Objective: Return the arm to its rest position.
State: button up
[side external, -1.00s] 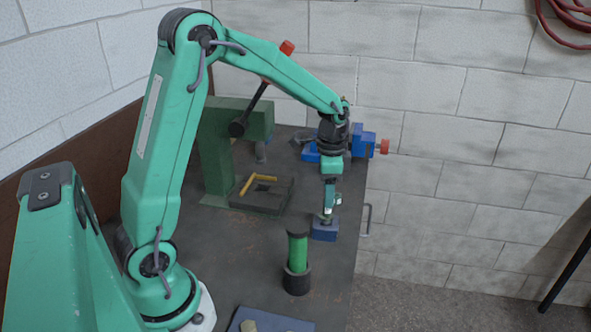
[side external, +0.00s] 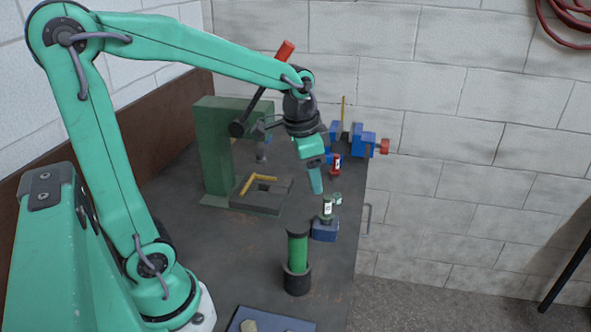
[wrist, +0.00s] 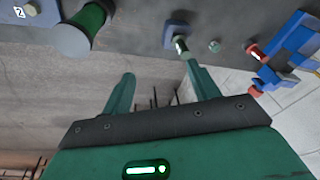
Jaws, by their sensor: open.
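My gripper (side external: 317,190) is green and points down, above and slightly left of a small blue block (side external: 324,230). In the wrist view its two fingers (wrist: 160,82) stand apart with nothing between them. My arm is bent at the elbow and reaches out over the bench. A small green piece with a white label (side external: 327,206) stands on the blue block, apart from my fingertips. The blue block also shows in the wrist view (wrist: 175,28).
A green arbor press (side external: 215,150) stands behind, with a yellow angle piece (side external: 258,183) on its base. A green cylinder (side external: 298,252) stands in a dark holder. A blue vise (side external: 364,143) and a small red piece (side external: 335,165) are at the far right. A blue mat (side external: 290,323) lies in front.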

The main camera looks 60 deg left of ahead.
jog(key=s+d+r+n+t, duration=0.1)
jog(key=s+n, duration=0.1)
jog(key=s, duration=0.4)
jog(key=s+d+r+n+t, duration=0.1)
jog(key=s+d+r+t, duration=0.1)
jog(key=s, duration=0.4)
jog(key=shift+r+n, duration=0.3)
jog(key=shift+n, duration=0.1)
jog(key=shift+d, duration=0.1)
dwell(0.5)
